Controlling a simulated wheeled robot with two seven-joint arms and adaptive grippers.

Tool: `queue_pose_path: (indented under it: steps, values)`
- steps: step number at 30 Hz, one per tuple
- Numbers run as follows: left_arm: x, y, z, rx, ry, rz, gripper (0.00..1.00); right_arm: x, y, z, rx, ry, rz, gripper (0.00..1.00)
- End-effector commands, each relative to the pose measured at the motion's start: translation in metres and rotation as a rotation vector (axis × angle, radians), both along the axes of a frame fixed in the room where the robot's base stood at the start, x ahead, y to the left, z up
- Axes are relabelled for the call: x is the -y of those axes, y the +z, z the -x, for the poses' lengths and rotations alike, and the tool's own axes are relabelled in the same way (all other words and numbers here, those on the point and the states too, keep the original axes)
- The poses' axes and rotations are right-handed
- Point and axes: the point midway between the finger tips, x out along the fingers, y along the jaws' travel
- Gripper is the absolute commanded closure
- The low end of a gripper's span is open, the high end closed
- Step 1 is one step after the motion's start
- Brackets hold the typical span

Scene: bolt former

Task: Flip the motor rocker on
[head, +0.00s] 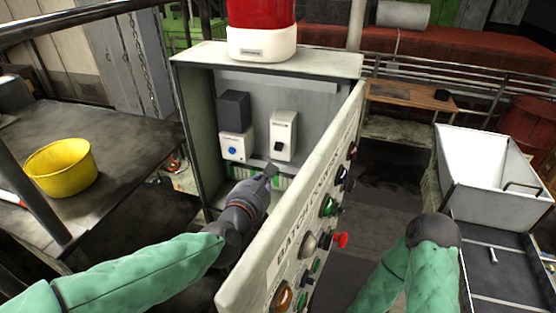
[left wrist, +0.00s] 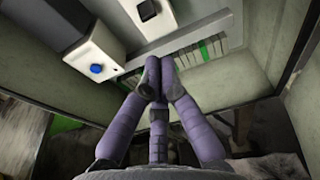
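An open grey cabinet (head: 190,120) holds a white switch box with a black rocker (head: 278,146) on its front. The box's lower part shows at the top of the left wrist view, with the dark rocker (left wrist: 146,9) near the edge. I cannot tell which way the rocker is tipped. My left gripper (head: 270,171) is inside the cabinet, below the switch box and apart from it. In the left wrist view its fingertips (left wrist: 154,68) are together with nothing between them. My right arm shows at the lower right, but its gripper is not visible.
Left of the rocker is a white box with a blue button (head: 232,150), under a dark grey box (head: 235,110). The open cabinet door (head: 275,265), carrying several buttons, stands right of my left arm. A red-and-white unit (head: 262,35) sits on top.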

Motion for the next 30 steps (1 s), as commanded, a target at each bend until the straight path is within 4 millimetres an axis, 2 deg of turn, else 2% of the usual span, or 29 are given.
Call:
queue_pose_path:
  steps: [8, 13, 30]
  values:
    - [0.000, -0.001, -0.001, 0.000, 0.000, -0.002, 1.00, 0.000, 0.000, 0.000, 0.000, 0.000, 0.000, 0.59]
    - [0.003, -0.002, -0.009, -0.002, 0.000, -0.004, 1.00, 0.000, 0.001, 0.000, 0.000, 0.000, 0.000, 0.59]
    - [0.025, -0.016, -0.079, -0.002, 0.000, -0.005, 1.00, 0.000, 0.015, 0.000, 0.000, 0.000, 0.000, 0.59]
